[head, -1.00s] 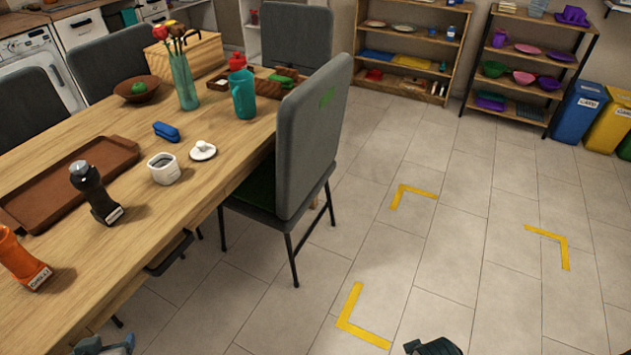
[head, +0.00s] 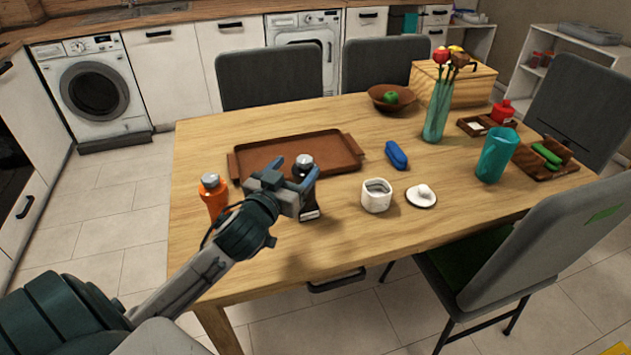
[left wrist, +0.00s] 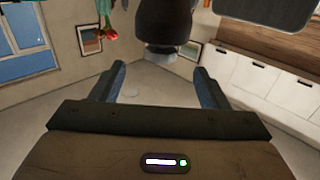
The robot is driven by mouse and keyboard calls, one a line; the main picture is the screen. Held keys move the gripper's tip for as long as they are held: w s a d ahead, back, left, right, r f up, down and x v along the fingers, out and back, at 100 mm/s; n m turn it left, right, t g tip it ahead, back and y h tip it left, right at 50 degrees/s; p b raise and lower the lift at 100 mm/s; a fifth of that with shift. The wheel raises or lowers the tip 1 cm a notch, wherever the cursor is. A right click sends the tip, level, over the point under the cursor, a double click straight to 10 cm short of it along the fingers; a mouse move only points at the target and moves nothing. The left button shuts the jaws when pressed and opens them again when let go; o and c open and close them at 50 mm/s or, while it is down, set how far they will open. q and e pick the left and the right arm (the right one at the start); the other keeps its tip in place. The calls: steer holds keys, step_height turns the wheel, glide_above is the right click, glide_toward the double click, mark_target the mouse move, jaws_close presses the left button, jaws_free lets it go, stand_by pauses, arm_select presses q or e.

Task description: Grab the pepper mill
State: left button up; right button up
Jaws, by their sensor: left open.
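The dark mill with a silver knob, which I take for the pepper mill (head: 309,200), stands upright on the table in front of the brown tray. A pale label shows low on its body. My left gripper (head: 289,178) is open at the mill's upper part and hides some of it. In the left wrist view, which looks upside down, the dark mill (left wrist: 166,22) hangs from the top edge, and its knob lies between and beyond the two open fingers (left wrist: 159,68). I cannot tell if they touch it. My right gripper is out of view.
An orange mill (head: 214,197) stands just left of my gripper. A brown tray (head: 345,152) lies behind. A white jar (head: 376,196), its lid (head: 421,196) and a blue object (head: 396,155) are to the right. The front table area is clear.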

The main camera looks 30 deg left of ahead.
arm_select(q)
steer(key=b, duration=0.1)
glide_above(310, 210)
steer(key=s+a, duration=0.2)
steer(key=s, duration=0.2)
step_height(310, 210, down, 8)
steer(key=shift+w+r+p, duration=0.15)
steer(key=shift+w, duration=0.4)
steer(key=shift+w+r+p, duration=0.15)
steer(key=shift+w, duration=0.4)
steer(key=w, duration=0.2)
steer(key=w+p, duration=0.1)
steer(key=w, duration=0.1)
steer(key=shift+w+a, duration=0.2)
steer(key=shift+w, duration=0.5)
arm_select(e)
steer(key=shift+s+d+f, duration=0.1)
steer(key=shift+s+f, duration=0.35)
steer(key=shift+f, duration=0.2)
arm_select(q)
steer(key=shift+s, duration=0.1)
steer(key=c, duration=1.1)
steer(key=shift+c, duration=0.5)
